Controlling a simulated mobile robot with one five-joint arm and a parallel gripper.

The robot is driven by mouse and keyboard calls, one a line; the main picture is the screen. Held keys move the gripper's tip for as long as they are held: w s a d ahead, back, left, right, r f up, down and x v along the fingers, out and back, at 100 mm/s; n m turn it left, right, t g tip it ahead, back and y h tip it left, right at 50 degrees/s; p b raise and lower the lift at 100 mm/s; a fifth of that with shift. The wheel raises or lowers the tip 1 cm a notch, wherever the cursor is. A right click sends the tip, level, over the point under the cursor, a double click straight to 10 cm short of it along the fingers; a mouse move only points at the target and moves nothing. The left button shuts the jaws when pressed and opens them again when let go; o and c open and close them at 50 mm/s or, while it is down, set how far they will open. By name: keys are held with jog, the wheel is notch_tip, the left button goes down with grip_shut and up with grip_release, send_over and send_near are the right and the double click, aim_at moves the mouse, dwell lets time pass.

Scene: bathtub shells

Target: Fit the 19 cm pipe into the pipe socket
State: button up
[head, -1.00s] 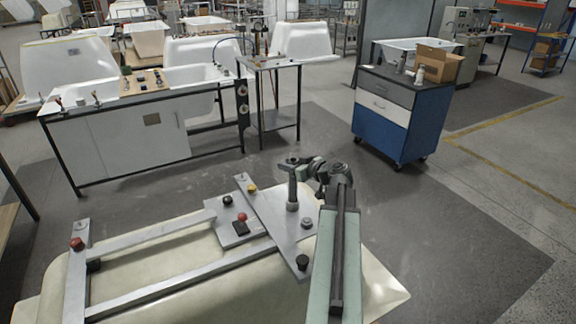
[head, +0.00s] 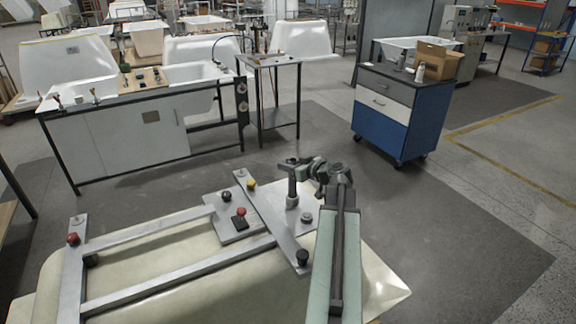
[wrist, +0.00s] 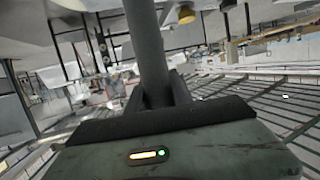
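The pipe (head: 292,184) is a dark grey tube, standing about upright over the metal plate of the fixture on the upturned tub. My gripper (head: 289,163) is at its upper end. In the wrist view the pipe (wrist: 148,50) runs between my two fingers, which look shut on it. Its lower end meets a lighter grey round collar (head: 292,201); I cannot tell whether it sits inside that collar. A second, low grey ring (head: 307,217) lies on the plate just right of it. I cannot tell for sure which of these is the pipe socket.
The metal frame (head: 180,275) spans the cream tub shell (head: 180,262), with red, yellow and black knobs on it. A blue drawer cabinet (head: 402,115) stands behind right, and a workbench with a sink (head: 115,140) behind left. Grey floor lies between them.

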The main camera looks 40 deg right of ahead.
jog(key=o, duration=0.5)
jog(key=p+v, duration=0.2)
jog(key=v, duration=0.5)
jog(key=shift+s, duration=0.4)
